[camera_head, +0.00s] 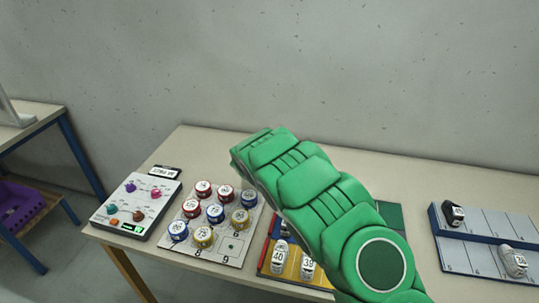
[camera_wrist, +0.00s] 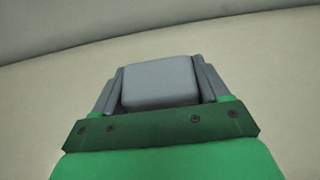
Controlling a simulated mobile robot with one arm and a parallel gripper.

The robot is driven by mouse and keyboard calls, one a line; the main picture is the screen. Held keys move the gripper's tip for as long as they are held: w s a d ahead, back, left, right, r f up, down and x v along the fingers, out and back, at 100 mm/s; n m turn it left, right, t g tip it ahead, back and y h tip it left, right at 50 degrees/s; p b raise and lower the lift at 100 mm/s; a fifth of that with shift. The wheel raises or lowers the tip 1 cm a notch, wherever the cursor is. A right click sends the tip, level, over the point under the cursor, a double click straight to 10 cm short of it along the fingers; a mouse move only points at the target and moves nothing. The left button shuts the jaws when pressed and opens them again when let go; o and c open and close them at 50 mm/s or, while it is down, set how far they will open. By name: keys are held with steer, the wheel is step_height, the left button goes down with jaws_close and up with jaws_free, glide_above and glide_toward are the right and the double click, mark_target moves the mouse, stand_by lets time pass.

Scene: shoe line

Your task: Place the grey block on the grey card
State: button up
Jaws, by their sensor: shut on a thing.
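A grey block (camera_wrist: 160,82) shows in the wrist view, held between the two grey fingers of my gripper (camera_wrist: 159,70). My gripper is shut on it, with a finger along each side. Behind it lies a plain beige surface. In the head view my green arm reaches over the table and hides the gripper and the block. I cannot make out a grey card in either view; part of the table is hidden behind my arm.
The back left tabletop is clear.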

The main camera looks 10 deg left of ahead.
steer(key=shift+w+f, duration=0.15)
steer(key=shift+f, duration=1.45)
steer(key=shift+f, duration=0.1)
steer(key=o, duration=1.1)
steer(key=shift+s+r, duration=0.4)
steer(key=shift+s, duration=0.2)
steer(key=shift+v, duration=5.35)
steer(key=shift+f, duration=0.1)
